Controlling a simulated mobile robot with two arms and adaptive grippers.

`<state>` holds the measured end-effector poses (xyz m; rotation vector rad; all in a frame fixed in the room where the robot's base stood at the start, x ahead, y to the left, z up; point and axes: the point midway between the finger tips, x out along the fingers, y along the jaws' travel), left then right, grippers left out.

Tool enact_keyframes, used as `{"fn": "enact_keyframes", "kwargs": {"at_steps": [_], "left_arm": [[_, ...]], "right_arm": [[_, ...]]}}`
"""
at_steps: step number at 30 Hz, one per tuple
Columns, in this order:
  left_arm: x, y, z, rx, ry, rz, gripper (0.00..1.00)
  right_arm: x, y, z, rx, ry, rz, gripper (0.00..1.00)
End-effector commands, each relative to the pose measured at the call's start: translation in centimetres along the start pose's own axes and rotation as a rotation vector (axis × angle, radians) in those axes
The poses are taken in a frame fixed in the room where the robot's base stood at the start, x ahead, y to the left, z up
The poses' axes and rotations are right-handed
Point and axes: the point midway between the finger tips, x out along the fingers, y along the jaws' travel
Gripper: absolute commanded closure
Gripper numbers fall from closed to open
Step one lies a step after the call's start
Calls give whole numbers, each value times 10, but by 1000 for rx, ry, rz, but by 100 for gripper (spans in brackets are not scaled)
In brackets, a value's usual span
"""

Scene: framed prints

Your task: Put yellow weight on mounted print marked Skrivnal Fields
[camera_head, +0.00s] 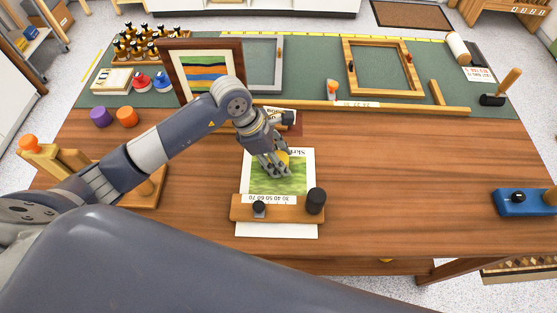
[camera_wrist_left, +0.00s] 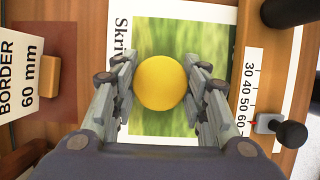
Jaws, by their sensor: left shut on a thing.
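The mounted print (camera_head: 306,160) lies flat on the wooden table, with a green field picture on a white mount. The letters "Skriv" show along its edge in the left wrist view (camera_wrist_left: 122,40); the rest of the name is hidden. My left gripper (camera_head: 279,166) is over the picture and shut on the yellow weight (camera_wrist_left: 161,83), a round yellow thing between its fingers. In the head view the weight (camera_head: 284,157) is mostly hidden by the fingers. I cannot tell whether it touches the print. My right gripper is not in view.
A wooden ruler bar (camera_head: 277,209) with a black knob and a black cylinder (camera_head: 316,201) crosses the print's near part. A "BORDER 60 mm" card (camera_wrist_left: 20,75) is beside the print. A framed striped picture (camera_head: 203,70) stands behind my left arm.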

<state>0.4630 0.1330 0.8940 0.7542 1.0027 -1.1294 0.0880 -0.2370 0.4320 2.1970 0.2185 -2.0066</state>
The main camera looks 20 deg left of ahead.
Motion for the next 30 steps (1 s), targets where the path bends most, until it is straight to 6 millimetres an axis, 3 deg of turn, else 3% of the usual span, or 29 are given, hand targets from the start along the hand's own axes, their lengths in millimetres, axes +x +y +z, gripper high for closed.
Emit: {"fn": "enact_keyframes", "kwargs": {"at_steps": [9, 10, 12, 25, 30], "left_arm": [[2, 1, 0, 2, -3, 3, 100], [1, 0, 0, 1, 0, 0, 52], [1, 0, 0, 1, 0, 0, 39], [-4, 0, 2, 0, -1, 0, 39], [-34, 1, 2, 1, 1, 4, 39]], "right_arm": [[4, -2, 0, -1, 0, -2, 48], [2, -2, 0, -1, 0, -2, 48], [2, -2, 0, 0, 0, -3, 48], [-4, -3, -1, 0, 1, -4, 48], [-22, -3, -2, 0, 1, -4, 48]]}}
